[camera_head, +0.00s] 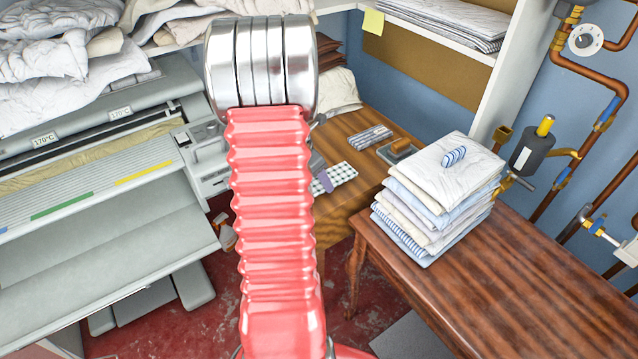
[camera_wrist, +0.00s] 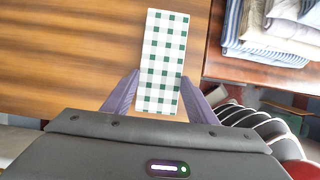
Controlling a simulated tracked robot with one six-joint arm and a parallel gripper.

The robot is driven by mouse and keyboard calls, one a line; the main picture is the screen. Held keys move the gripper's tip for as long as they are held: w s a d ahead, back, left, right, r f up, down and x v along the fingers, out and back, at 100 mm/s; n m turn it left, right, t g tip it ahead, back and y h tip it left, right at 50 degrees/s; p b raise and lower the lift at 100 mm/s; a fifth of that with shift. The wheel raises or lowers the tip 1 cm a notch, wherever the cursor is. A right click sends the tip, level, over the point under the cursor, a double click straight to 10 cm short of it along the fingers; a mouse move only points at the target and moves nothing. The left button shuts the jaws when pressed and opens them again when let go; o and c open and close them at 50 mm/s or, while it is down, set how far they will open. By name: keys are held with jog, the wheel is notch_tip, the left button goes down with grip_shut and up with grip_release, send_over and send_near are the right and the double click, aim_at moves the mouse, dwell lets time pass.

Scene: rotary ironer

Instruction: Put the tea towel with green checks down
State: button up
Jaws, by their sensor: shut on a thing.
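The tea towel with green checks (camera_wrist: 165,55) is a folded white and green strip in the wrist view. My gripper (camera_wrist: 160,82) has its purple fingers on both long sides of the towel's near part, shut on it. The far part sticks out over the wooden table top (camera_wrist: 70,45). In the head view the towel (camera_head: 340,175) shows beside my red arm, at the near edge of the back table (camera_head: 345,203), with one purple finger (camera_head: 325,182) by it. I cannot tell whether the towel touches the table or hangs just above it.
A tall stack of folded linen (camera_head: 430,215) stands on the nearer table (camera_head: 510,285), a small striped cloth on top. The ironer (camera_head: 90,200) is at left, pipes at right.

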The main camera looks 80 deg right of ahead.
jog(key=shift+f, duration=1)
jog(key=shift+f, duration=0.1)
jog(key=o, duration=1.1)
jog(key=v, duration=1.2)
